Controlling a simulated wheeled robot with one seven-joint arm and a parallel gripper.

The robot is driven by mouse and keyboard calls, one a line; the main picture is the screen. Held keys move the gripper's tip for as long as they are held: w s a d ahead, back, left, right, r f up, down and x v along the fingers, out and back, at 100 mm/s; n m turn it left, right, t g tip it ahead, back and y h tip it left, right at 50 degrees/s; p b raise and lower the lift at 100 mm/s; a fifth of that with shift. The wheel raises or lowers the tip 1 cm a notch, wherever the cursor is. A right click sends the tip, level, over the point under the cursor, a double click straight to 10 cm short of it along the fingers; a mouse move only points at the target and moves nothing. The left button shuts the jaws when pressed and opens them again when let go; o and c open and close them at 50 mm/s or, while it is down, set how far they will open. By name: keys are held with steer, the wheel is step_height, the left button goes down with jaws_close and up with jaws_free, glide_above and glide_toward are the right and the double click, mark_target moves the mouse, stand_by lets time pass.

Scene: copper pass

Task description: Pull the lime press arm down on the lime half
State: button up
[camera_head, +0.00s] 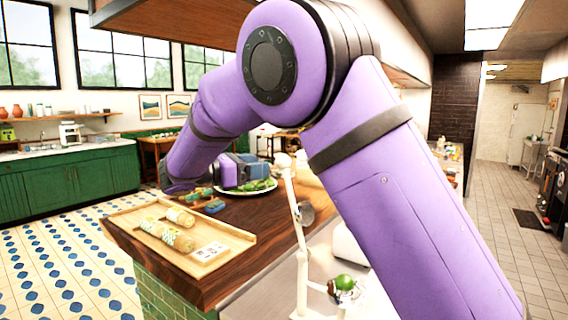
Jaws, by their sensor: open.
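The white lime press (302,272) stands on the pale counter at the lower middle. Its long thin arm (292,198) is raised, nearly upright, with a dark grey cup (307,214) partway along it. A green lime half (345,282) sits dome up on the press's seat, low and to the right of the post. My gripper (272,168) is at the end of my purple arm, pointing right, close to the top of the press arm. It is open. Its fingers are small here, and I cannot tell whether they touch the press arm.
A wooden tray (128,218) with rolled or jarred items and a white card lies on the dark wooden counter (222,283). Small blue and green items lie near the tray. My arm hides the right side.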

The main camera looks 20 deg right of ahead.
mark_target(284, 162)
steer(key=d, duration=0.2)
steer(key=w+d, duration=0.1)
steer(key=d, duration=0.5)
steer(key=shift+w, duration=0.25)
jaws_close()
